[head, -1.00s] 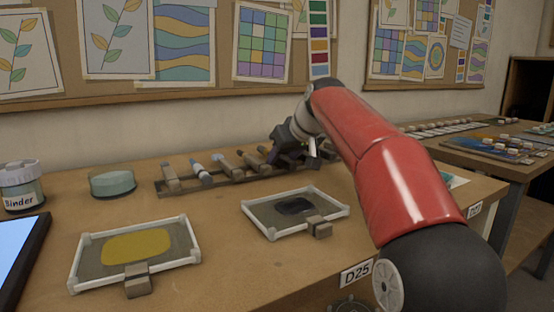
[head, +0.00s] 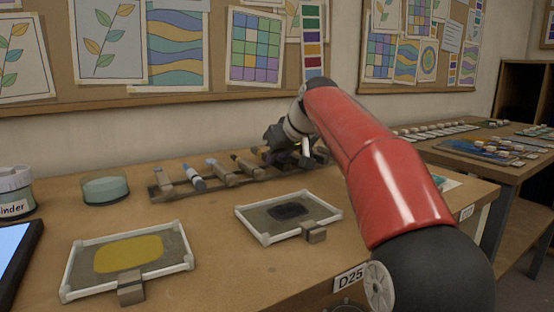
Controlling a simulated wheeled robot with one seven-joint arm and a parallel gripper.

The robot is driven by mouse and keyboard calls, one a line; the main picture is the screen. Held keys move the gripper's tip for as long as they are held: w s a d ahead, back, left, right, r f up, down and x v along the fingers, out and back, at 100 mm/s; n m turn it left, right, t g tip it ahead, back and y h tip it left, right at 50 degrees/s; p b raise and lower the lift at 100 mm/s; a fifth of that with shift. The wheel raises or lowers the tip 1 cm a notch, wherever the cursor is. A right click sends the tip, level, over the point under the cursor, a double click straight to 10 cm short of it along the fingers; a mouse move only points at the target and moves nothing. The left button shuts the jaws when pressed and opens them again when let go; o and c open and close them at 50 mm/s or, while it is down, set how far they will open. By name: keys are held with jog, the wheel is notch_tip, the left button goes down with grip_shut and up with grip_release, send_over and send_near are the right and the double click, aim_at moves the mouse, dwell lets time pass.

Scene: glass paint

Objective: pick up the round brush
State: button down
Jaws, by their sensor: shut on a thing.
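A low wooden rack (head: 160,192) lies along the back of the table and holds several brush-like tools side by side. My gripper (head: 287,158) is at the rack's right end, low over it, and is shut on a tool there. I take this to be the round brush, but the dark gripper hides most of it and its tip cannot be made out. A small pale piece shows beside the jaws. I cannot tell whether the held tool still touches the rack. The other tools, one of them with a blue part (head: 195,178), lie to the left of my gripper.
A framed tray with yellow paint (head: 128,254) and one with dark paint (head: 289,211) lie in front of the rack. A round teal container (head: 106,187), a binder jar (head: 14,190) and a tablet (head: 18,250) are at left. The wall stands close behind.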

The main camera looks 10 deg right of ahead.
notch_tip(320, 180, up, 8)
jog(key=shift+r+p, duration=0.1)
jog(key=shift+p, duration=0.65)
jog(key=shift+r, duration=0.4)
dwell(0.8)
jog(key=shift+s, duration=0.1)
